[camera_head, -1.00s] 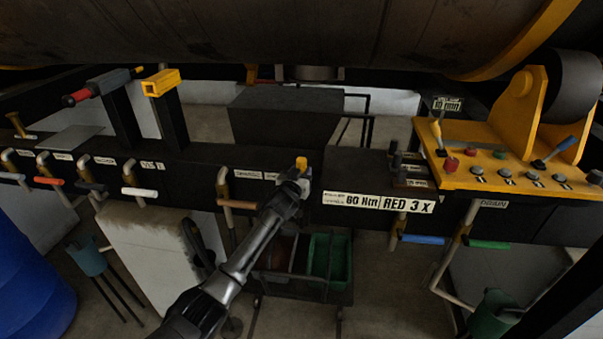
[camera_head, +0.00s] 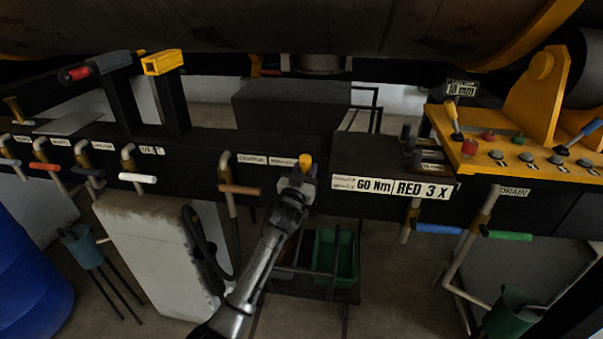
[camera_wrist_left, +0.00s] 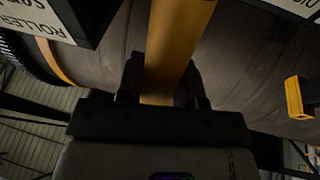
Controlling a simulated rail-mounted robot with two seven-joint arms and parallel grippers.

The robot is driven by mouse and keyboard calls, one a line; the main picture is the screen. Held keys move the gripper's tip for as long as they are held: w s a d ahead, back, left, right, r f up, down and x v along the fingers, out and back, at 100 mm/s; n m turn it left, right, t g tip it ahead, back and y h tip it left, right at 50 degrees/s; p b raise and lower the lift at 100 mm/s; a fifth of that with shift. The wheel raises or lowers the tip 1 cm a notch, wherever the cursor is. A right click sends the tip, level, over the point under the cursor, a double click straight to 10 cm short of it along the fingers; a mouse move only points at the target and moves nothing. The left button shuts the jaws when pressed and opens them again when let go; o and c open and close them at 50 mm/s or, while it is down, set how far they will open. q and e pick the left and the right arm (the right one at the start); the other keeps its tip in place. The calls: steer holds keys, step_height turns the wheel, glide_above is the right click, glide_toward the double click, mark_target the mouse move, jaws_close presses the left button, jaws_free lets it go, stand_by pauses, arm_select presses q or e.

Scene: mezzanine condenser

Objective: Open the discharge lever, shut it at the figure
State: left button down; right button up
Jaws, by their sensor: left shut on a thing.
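My left gripper (camera_head: 301,178) is at the front of the black beam, shut on a yellow-ended lever (camera_head: 305,160). In the left wrist view the yellow lever (camera_wrist_left: 178,45) runs up between the two dark fingers. The fingers hide the lower part of the lever. I cannot read whether its label says discharge. A small display (camera_head: 462,88) above the yellow console shows a figure in mm, seemingly 18. My right gripper is not in view.
The yellow console (camera_head: 500,165) with buttons and levers stands right. A large drum (camera_head: 200,25) hangs overhead. A green bin (camera_head: 335,255) sits below.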

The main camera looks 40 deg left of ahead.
arm_select(q)
steer(key=s+b, duration=0.1)
steer(key=s+d+f+t+b, duration=0.1)
steer(key=shift+s+d+f+m+t+b, duration=0.1)
steer(key=shift+s+d+m+t+b, duration=0.1)
steer(key=shift+s+m+t+b, duration=0.15)
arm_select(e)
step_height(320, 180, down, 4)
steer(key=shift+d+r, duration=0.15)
arm_select(q)
steer(key=c, duration=0.8)
jaws_free()
steer(key=shift+p+v, duration=0.3)
steer(key=shift+v, duration=6.65)
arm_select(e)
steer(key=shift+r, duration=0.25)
